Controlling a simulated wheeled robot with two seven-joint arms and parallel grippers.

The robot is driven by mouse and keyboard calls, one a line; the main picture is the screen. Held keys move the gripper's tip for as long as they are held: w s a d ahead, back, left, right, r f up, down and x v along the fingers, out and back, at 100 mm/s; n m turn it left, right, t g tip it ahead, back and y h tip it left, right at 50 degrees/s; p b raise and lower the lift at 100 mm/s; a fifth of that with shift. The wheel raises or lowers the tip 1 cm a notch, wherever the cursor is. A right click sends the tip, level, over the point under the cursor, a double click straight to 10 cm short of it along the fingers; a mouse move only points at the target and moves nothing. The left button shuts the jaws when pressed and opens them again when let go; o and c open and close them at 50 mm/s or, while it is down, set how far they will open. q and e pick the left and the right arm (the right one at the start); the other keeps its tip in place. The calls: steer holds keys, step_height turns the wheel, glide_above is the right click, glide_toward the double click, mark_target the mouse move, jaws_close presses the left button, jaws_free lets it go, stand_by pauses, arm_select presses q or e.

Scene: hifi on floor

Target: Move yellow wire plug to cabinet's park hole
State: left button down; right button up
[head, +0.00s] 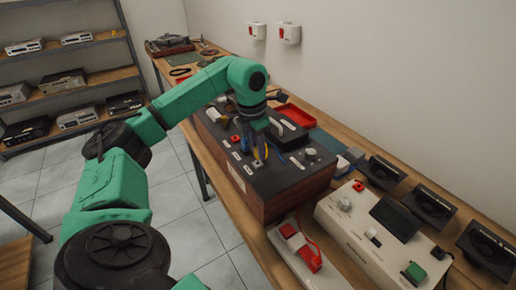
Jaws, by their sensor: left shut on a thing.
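The cabinet is a wooden box with a dark top panel (291,182), standing on the long bench. White label strips, small knobs and plugs sit on the panel. My left gripper (261,152) points down over the middle of the panel. It is shut on the yellow wire plug (256,154), which shows only as a small yellow piece at the fingertips. A small pale fitting (257,164) is just below the fingertips; I cannot tell whether the plug touches it. The park hole is too small to make out. My right gripper is not in view.
A blue wire (281,158) lies right of the gripper. A red tray (296,115) is behind the cabinet. A cream device (350,232), a red-and-white unit (296,243) and black speakers (431,205) stand at the near right. Shelves (70,85) hold hifi units at left.

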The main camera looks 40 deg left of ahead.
arm_select(q)
steer(key=shift+a, duration=0.2)
steer(key=shift+d, duration=0.1)
steer(key=shift+p, duration=0.3)
stand_by(0.3)
steer(key=shift+f+b, duration=0.65)
steer(key=shift+f, duration=0.4)
stand_by(1.0)
steer(key=c, duration=0.6)
jaws_free()
steer(key=shift+c, duration=0.2)
steer(key=shift+r, duration=0.1)
